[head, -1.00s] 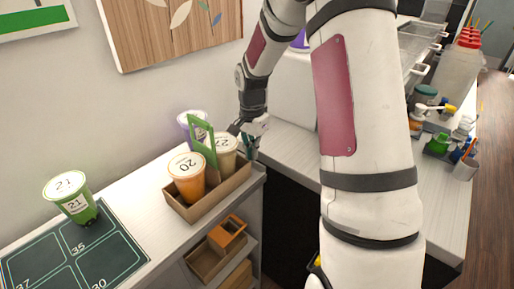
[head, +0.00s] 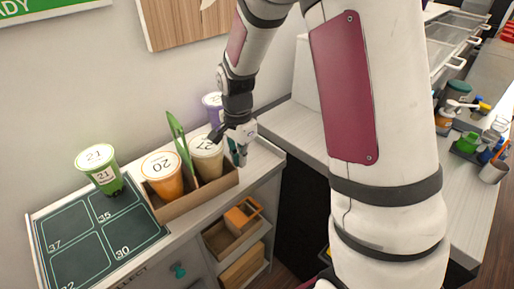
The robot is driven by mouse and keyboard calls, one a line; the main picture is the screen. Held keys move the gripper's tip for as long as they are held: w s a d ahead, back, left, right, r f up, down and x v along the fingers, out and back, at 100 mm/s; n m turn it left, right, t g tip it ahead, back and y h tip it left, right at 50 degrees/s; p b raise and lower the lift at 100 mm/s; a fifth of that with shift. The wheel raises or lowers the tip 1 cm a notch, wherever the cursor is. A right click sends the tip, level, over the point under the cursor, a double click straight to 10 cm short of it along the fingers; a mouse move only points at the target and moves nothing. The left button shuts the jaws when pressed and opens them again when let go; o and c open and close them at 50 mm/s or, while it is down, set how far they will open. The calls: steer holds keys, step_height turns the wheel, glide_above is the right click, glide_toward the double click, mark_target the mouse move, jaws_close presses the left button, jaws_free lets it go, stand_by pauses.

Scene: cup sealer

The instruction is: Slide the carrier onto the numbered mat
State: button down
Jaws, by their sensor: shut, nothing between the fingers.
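The carrier (head: 205,198) is a brown open box with a green upright handle (head: 177,137). It holds an orange cup marked 20 (head: 163,180) and a beige cup (head: 207,163). The dark numbered mat (head: 75,238) lies left of it on the counter. The carrier's left end is at the mat's right edge; I cannot tell whether it overlaps. A green cup marked 21 (head: 101,167) stands at the mat's back right. My gripper (head: 240,158) is shut and empty, beside the carrier's right end. Whether it touches the carrier is unclear.
A purple cup (head: 212,101) stands behind the carrier, partly hidden by my arm. The wall runs along the counter's back. Open shelves (head: 230,237) with an orange holder lie below the front edge. A dark gap separates this counter from the right-hand one.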

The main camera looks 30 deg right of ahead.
steer(key=s+a+p, duration=0.1)
steer(key=s+a, duration=0.1)
steer(key=a, duration=0.5)
steer(key=s+a+p, duration=0.2)
steer(key=a, duration=0.6)
steer(key=s+a+p, duration=0.2)
steer(key=a, duration=0.5)
steer(key=shift+s+a, duration=0.4)
steer(key=shift+w, duration=0.1)
